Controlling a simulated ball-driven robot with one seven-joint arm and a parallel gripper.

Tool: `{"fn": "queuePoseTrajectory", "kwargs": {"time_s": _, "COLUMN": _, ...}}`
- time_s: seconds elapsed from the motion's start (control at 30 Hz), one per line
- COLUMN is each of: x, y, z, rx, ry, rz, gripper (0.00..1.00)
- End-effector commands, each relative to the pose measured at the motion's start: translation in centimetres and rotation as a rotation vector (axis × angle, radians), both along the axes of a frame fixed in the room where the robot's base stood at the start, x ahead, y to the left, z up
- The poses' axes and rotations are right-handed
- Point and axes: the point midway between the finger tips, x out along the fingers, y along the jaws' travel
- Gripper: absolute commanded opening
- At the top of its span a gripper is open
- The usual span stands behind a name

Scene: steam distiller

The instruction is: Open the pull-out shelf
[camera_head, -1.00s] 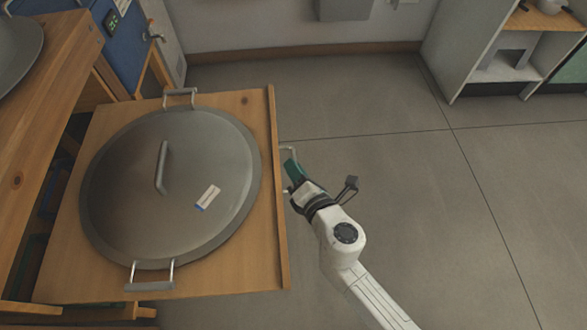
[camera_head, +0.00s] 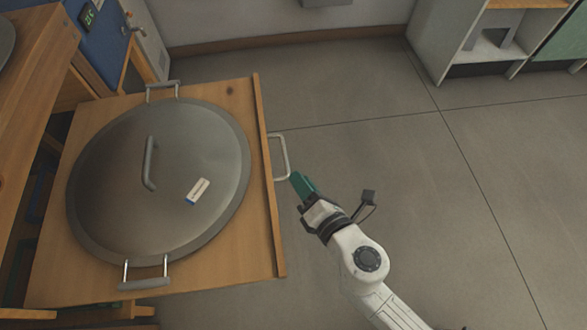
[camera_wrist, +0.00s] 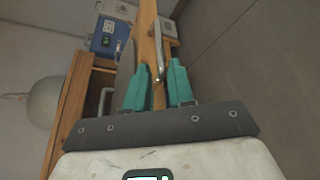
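The wooden pull-out shelf (camera_head: 262,150) is drawn out from the bench and carries a large round metal pot with a lid (camera_head: 185,190). A U-shaped metal handle (camera_head: 287,155) sticks out from the shelf's front board. My gripper (camera_head: 299,180), with teal fingers, is just beside the handle's near end, apart from the shelf board. The handle (camera_wrist: 167,30) and shelf front (camera_wrist: 147,40) show beyond the fingertips. Contact with the handle cannot be told.
The wooden bench (camera_head: 40,110) stands at the left, with a blue unit (camera_head: 100,40) behind it. Open grey floor (camera_head: 450,200) lies right of the shelf. A white cabinet (camera_head: 445,50) stands at the far right.

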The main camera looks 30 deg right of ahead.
Motion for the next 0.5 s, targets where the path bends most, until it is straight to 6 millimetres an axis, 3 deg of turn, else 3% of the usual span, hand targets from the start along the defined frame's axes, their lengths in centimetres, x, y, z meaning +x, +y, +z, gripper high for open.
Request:
{"fn": "queuePoseTrajectory", "kwargs": {"time_s": 0.2, "x": -1.9, "y": 0.0, "z": 0.3, "rx": 0.000, "ry": 0.001, "rz": -0.001, "gripper": 0.23}}
{"fn": "queuePoseTrajectory", "kwargs": {"time_s": 0.5, "x": -2.2, "y": 0.0, "z": 0.5, "rx": 0.000, "ry": 0.000, "rz": 0.000, "gripper": 0.23}}
